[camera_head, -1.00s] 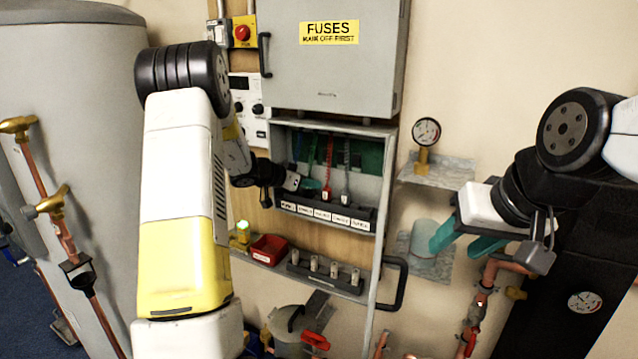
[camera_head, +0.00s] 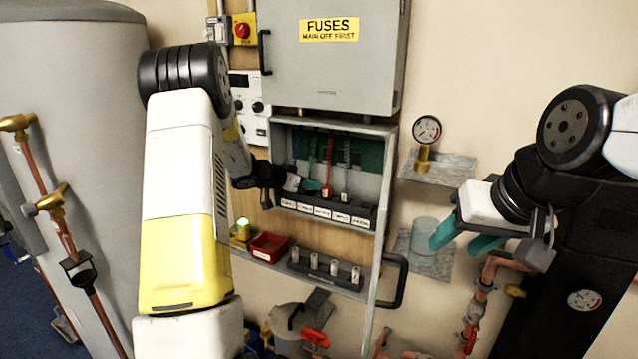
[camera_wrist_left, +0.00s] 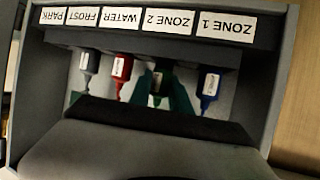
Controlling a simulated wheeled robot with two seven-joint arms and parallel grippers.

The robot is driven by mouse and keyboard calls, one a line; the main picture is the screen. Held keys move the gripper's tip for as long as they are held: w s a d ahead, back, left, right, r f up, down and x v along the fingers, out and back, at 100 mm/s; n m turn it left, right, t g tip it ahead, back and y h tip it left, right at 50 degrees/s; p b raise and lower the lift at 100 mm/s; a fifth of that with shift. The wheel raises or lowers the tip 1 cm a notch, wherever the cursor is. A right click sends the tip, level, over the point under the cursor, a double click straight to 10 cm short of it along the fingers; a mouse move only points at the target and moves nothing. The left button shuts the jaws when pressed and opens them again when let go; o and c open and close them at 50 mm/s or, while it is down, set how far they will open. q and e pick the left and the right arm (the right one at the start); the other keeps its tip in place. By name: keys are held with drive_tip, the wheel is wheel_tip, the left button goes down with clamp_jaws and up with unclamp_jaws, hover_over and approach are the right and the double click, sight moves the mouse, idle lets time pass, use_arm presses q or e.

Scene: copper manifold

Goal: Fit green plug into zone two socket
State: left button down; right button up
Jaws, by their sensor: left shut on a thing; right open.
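My left gripper (camera_head: 312,186) reaches into the open grey cabinet. In the left wrist view its teal fingers (camera_wrist_left: 163,93) are shut on the green plug (camera_wrist_left: 156,88), which has a pale label. The plug lines up with the ZONE 2 label (camera_wrist_left: 169,21) on the dark socket strip (camera_wrist_left: 140,55). The socket mouth is hidden, so I cannot tell how deep the plug sits. My right gripper (camera_head: 463,241) is open and empty, right of the cabinet.
A blue plug (camera_wrist_left: 209,88) is close beside the fingers at ZONE 1. A red plug (camera_wrist_left: 121,70) is at WATER and a grey plug (camera_wrist_left: 89,62) at FROST. PARK shows no plug. A red tray (camera_head: 269,247) stands on the lower shelf.

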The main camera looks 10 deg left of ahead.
use_arm(q)
drive_tip(key=shift+f, duration=0.45)
drive_tip(key=c, duration=1.1)
unclamp_jaws()
drive_tip(key=v, duration=0.7)
drive_tip(key=shift+s+a+r, duration=0.2)
drive_tip(key=shift+s, duration=0.1)
